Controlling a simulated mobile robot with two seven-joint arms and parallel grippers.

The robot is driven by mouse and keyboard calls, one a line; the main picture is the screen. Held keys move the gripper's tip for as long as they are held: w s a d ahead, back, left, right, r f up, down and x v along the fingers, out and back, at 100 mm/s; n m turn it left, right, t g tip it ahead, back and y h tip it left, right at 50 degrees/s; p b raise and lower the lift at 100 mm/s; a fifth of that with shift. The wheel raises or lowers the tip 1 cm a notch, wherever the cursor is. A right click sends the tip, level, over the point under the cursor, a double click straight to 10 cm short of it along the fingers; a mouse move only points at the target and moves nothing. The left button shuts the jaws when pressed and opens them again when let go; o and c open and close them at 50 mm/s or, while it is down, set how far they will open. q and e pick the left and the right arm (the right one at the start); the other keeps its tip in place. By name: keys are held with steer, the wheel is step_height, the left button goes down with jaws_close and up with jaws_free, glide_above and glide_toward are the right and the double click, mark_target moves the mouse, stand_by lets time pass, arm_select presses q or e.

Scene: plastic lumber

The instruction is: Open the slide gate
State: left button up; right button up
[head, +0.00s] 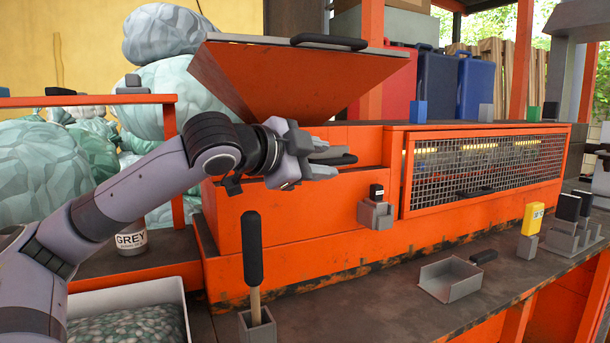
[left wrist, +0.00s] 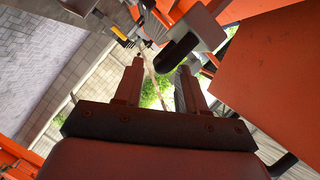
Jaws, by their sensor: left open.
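The slide gate shows as a dark handle (head: 343,159) on the front of the orange machine, just under the hopper (head: 290,80). My left gripper (head: 328,164) is open at this handle, with its fingers pointing right along the machine face. In the left wrist view the black handle (left wrist: 178,48) and a grey plate (left wrist: 190,22) lie near the tips of the open left gripper (left wrist: 160,80). I cannot tell whether the fingers touch the handle. The gripper hides part of the gate. I do not make out my right gripper.
A mesh guard (head: 485,165) covers the machine's right part. A bin of flakes (head: 180,290) stands at lower left.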

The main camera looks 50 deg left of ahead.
mark_target(327, 161)
arm_select(q)
steer(key=shift+b+v, duration=0.65)
steer(key=shift+v, duration=1)
